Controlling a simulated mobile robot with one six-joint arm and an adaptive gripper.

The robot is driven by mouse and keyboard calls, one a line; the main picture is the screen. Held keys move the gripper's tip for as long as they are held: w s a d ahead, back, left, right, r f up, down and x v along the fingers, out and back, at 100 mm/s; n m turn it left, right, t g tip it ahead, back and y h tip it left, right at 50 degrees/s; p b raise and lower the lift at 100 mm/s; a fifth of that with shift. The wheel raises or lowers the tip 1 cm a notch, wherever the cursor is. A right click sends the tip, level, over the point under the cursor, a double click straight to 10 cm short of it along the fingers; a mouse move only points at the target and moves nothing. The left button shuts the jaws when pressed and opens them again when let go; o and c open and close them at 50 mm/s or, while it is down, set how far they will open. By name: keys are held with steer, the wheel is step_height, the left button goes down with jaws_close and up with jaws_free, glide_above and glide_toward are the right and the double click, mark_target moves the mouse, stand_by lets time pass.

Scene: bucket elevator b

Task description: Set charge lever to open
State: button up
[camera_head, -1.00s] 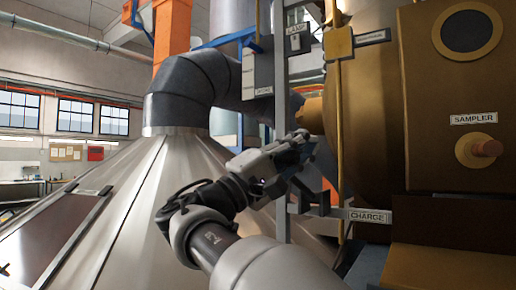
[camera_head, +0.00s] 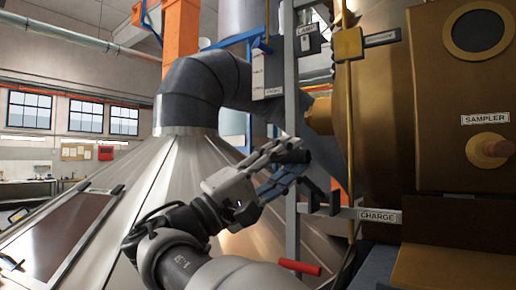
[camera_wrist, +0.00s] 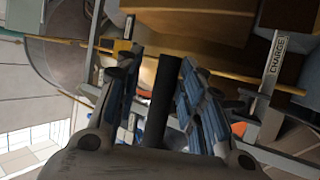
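The CHARGE label (camera_head: 378,216) is on a grey bracket at the lower right; it also shows in the wrist view (camera_wrist: 278,58). My gripper (camera_head: 285,170) is up and left of it, in front of the grey upright post. In the wrist view my gripper (camera_wrist: 155,85) is open, its fingers spread around a black bar (camera_wrist: 165,95). The bar lies close to the right finger, with a gap to the left one. Its black end (camera_head: 293,157) shows at the fingertips. A red handle (camera_head: 300,267) is below the bracket; I cannot tell which handle belongs to CHARGE.
A grey post (camera_head: 291,120) and a thin yellow rod (camera_head: 349,130) stand close to my gripper. The brown machine body with the SAMPLER knob (camera_head: 490,150) fills the right. A metal cone (camera_head: 120,215) and a bent grey duct (camera_head: 195,90) are at the left.

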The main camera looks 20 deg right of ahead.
steer(key=v, duration=0.5)
steer(key=shift+s+a, duration=0.1)
steer(key=shift+a, duration=0.3)
steer(key=shift+d+f, duration=0.1)
